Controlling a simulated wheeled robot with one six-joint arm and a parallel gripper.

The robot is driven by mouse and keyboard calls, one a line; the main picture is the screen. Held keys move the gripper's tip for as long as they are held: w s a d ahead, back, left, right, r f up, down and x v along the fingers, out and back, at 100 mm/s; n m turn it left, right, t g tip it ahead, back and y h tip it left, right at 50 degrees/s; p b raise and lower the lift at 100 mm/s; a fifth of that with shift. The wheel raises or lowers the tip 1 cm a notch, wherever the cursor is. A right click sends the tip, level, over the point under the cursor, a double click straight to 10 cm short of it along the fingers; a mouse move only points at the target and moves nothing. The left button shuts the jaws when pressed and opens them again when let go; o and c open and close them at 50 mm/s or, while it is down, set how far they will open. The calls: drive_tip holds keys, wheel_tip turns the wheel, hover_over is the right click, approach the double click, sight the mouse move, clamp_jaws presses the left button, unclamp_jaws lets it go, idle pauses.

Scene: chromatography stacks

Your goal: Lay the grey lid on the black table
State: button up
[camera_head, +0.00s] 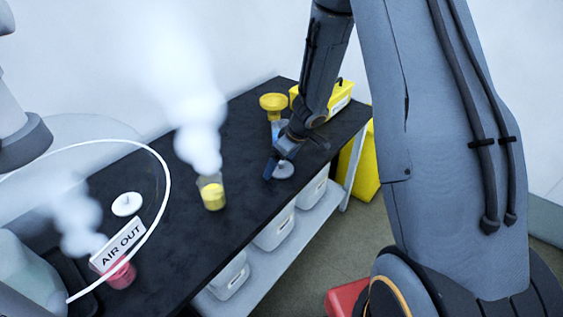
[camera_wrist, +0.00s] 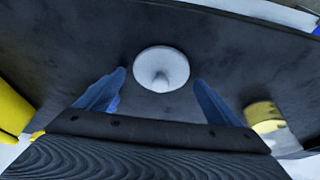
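A pale grey round lid with a small knob (camera_head: 284,171) lies on the black table (camera_head: 168,240) near its front edge. In the wrist view the lid (camera_wrist: 175,66) shows knob towards the camera, in the gap between the two blue fingers, around and just beyond their tips. My gripper (camera_head: 275,168) is low over the table, right at the lid and partly covering it in the head view. In the wrist view the fingers (camera_wrist: 160,78) are spread wide, with a visible gap on each side of the lid.
A steaming beaker with yellow contents (camera_head: 212,196) stands left of the gripper. Further left are a white lid (camera_head: 127,204), an AIR OUT sign (camera_head: 118,246) and a pink beaker (camera_head: 121,276). A yellow funnel-like piece (camera_head: 273,102) and a yellow box (camera_head: 340,98) stand behind.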

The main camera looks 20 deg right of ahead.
drive_tip(key=s+d+r+m+t+h+p, duration=0.1)
drive_tip(key=s+d+r+p, duration=0.1)
drive_tip(key=r, duration=0.7)
drive_tip(key=s+d+r+m+t+h+p, duration=0.1)
drive_tip(key=s+d+r+p, duration=0.1)
drive_tip(key=r, duration=0.6)
drive_tip(key=s+a+r+m+g, duration=0.1)
drive_tip(key=s+a+m+g, duration=0.1)
drive_tip(key=s, duration=0.8)
drive_tip(key=s+a+r+m+g, duration=0.1)
drive_tip(key=s+m+g, duration=0.1)
drive_tip(key=s, duration=0.9)
drive_tip(key=shift+s+a+r+m+h, duration=0.15)
drive_tip(key=shift+a+r+m+h, duration=0.15)
drive_tip(key=shift+m, duration=0.3)
